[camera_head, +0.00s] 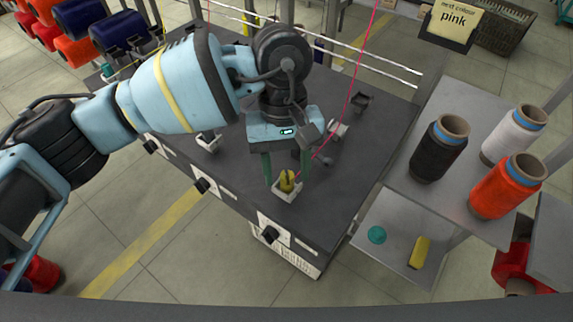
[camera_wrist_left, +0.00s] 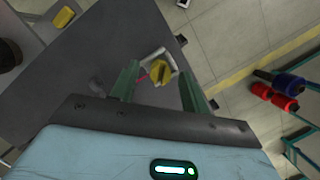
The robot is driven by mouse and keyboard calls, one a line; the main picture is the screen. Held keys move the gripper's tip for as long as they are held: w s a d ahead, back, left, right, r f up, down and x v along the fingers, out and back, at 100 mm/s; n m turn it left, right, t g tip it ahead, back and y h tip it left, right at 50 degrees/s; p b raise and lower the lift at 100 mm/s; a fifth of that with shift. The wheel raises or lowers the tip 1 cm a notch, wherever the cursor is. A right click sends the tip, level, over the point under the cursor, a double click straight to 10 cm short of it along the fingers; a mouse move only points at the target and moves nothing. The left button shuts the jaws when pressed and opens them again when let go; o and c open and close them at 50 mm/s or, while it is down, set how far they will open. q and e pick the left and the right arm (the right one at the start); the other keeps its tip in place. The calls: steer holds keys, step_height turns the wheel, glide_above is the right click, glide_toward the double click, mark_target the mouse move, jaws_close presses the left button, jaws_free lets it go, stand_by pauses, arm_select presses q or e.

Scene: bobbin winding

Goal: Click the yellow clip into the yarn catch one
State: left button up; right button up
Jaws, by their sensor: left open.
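The yellow clip (camera_head: 287,181) sits at the small white yarn catch (camera_head: 290,194) near the front edge of the dark table. In the left wrist view the clip (camera_wrist_left: 160,72) lies within the bracket of the catch (camera_wrist_left: 147,55); I cannot tell whether it is clicked in. My left gripper (camera_head: 283,176) points down over it, its green fingers open on either side of the clip. In the left wrist view the fingers (camera_wrist_left: 160,88) stand apart from the clip. My right gripper is not in view.
Black, white and orange yarn cones (camera_head: 438,148) (camera_head: 513,135) (camera_head: 506,187) stand on a grey shelf at right. A lower shelf holds a teal disc (camera_head: 377,235) and a yellow piece (camera_head: 420,252). A pink thread (camera_head: 349,105) runs down to the catch. A sign reads "next colour pink" (camera_head: 453,22).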

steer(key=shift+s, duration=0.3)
arm_select(q)
steer(key=v, duration=0.7)
steer(key=shift+r+b, duration=0.35)
steer(key=shift+b, duration=0.05)
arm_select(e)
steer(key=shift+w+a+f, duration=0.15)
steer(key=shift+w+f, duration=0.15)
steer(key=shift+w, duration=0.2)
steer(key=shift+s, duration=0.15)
